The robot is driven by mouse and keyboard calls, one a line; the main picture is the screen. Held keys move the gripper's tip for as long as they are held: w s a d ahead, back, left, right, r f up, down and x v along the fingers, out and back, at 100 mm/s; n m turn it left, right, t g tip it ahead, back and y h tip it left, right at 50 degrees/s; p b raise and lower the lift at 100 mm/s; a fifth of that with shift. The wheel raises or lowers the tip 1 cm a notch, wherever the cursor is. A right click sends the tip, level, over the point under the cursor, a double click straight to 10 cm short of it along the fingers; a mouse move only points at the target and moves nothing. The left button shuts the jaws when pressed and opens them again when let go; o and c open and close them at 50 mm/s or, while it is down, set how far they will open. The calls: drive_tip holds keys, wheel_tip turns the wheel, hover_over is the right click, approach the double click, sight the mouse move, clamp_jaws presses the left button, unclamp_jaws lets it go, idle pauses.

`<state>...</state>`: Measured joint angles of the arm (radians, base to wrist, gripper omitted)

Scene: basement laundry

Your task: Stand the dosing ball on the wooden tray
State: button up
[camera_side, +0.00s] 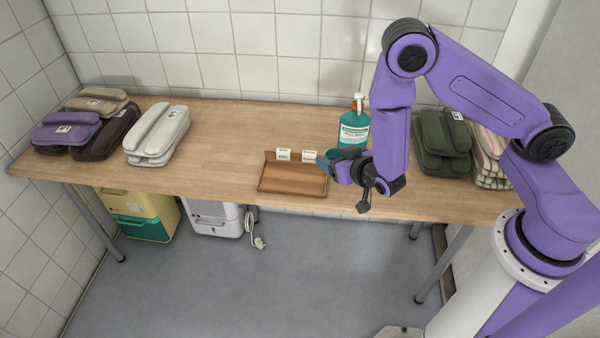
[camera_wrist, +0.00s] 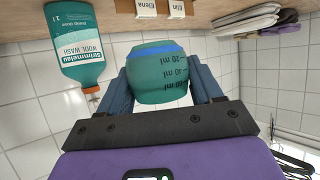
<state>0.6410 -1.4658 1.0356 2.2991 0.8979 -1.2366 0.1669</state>
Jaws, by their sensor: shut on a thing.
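The dosing ball (camera_wrist: 158,78) is a teal cup with dark millilitre markings and a blue band. My gripper (camera_wrist: 160,90) is shut on it, with one blue finger on each side. In the side view my gripper (camera_side: 340,170) is at the right end of the wooden tray (camera_side: 291,187), and the ball is mostly hidden there. The tray is a shallow brown rectangle on the table, with two white name cards (camera_side: 284,155) at its back edge. The cards also show at the top of the wrist view (camera_wrist: 146,8). The tray floor looks empty.
A teal wool wash bottle (camera_side: 354,130) stands behind my gripper and shows in the wrist view (camera_wrist: 77,45). Folded green cloths (camera_side: 440,145) lie to the right. Folded white cloths (camera_side: 157,135) lie far left. The table (camera_side: 225,140) left of the tray is clear.

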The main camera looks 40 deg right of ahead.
drive_tip(key=a+x, duration=0.1)
drive_tip(key=x, duration=0.6)
hover_over(303, 180)
wheel_tip(303, 180, down, 5)
drive_tip(key=shift+s+f, duration=0.1)
drive_tip(key=shift+s, duration=0.05)
drive_tip(key=shift+f, duration=1.65)
drive_tip(key=shift+f, duration=0.2)
drive_tip(key=o, duration=1.1)
drive_tip(key=shift+o, duration=0.2)
drive_tip(key=shift+r, duration=0.1)
